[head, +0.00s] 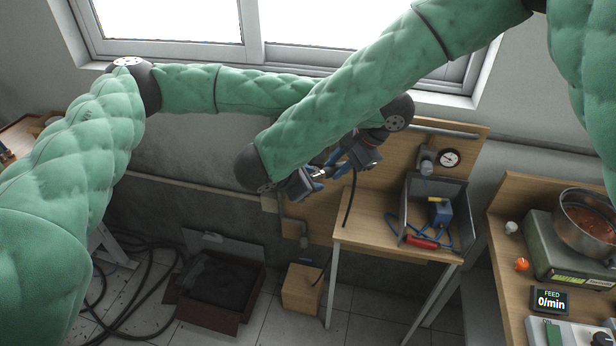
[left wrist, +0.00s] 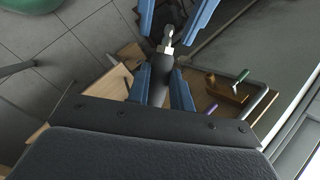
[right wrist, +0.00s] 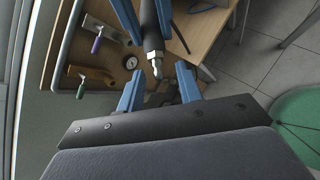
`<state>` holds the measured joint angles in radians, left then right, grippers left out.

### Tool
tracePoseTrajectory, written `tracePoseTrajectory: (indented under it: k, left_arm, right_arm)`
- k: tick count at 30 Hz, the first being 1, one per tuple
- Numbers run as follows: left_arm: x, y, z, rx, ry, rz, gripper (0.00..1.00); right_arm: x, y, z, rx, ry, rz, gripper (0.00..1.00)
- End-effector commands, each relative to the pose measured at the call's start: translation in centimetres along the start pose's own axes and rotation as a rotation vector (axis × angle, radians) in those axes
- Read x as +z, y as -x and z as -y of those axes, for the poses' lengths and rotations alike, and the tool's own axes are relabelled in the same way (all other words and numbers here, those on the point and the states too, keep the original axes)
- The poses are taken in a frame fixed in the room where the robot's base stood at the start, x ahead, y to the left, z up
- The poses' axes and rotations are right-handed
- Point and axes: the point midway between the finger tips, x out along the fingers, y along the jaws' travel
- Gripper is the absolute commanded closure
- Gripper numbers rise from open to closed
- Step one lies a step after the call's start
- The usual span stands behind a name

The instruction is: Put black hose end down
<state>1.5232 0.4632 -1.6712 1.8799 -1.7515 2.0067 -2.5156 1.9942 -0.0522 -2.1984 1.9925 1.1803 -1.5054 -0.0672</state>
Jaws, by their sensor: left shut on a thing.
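In the right wrist view the fitting (right wrist: 156,66) points toward my right gripper (right wrist: 158,85). My right gripper (head: 314,180) is open, its blue fingers spread on both sides of the fitting's tip with gaps. The two grippers face each other in the air, my arms crossed.
The wooden table (head: 362,228) carries a grey bin (head: 418,195) with a blue part and a red-handled tool. A pressure gauge (head: 449,158) is on the backboard. A wooden box (head: 302,289) and an open dark case (head: 212,318) stand on the floor. A bench with a pot (head: 587,225) is right.

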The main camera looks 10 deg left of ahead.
Motion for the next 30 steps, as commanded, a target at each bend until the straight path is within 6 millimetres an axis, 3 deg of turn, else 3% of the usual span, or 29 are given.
tracePoseTrajectory:
  k: [3, 9, 12, 13, 16, 25, 30]
  left_arm:
    - [0.0, 0.0, 0.0, 0.000, 0.000, 0.000, 1.00]
    - [0.0, 0.0, 0.0, 0.000, 0.000, 0.000, 1.00]
    - [0.0, 0.0, 0.0, 0.000, 0.001, 0.000, 1.00]
    - [0.0, 0.0, 0.1, 0.000, 0.001, 0.000, 0.72]
    - [0.0, 0.0, 0.0, 0.000, 0.001, 0.000, 0.53]
    - [0.0, 0.1, 0.0, 0.000, 0.000, 0.000, 0.53]
    - [0.0, 1.4, 0.1, -0.001, 0.001, -0.002, 0.53]
  right_arm:
    - [0.0, 0.0, 0.0, 0.000, 0.000, 0.000, 0.64]
    - [0.0, 0.0, 0.0, 0.000, 0.000, 0.000, 1.00]
    - [0.0, 0.0, 0.0, 0.000, 0.000, 0.000, 1.00]
    - [0.0, 0.0, 0.0, 0.000, 0.000, 0.000, 1.00]
    - [0.0, 0.0, 0.0, 0.000, 0.000, 0.000, 1.00]
    - [0.0, 0.0, 0.0, 0.000, 0.000, 0.000, 1.00]
    - [0.0, 0.0, 0.0, 0.000, 0.000, 0.000, 1.00]
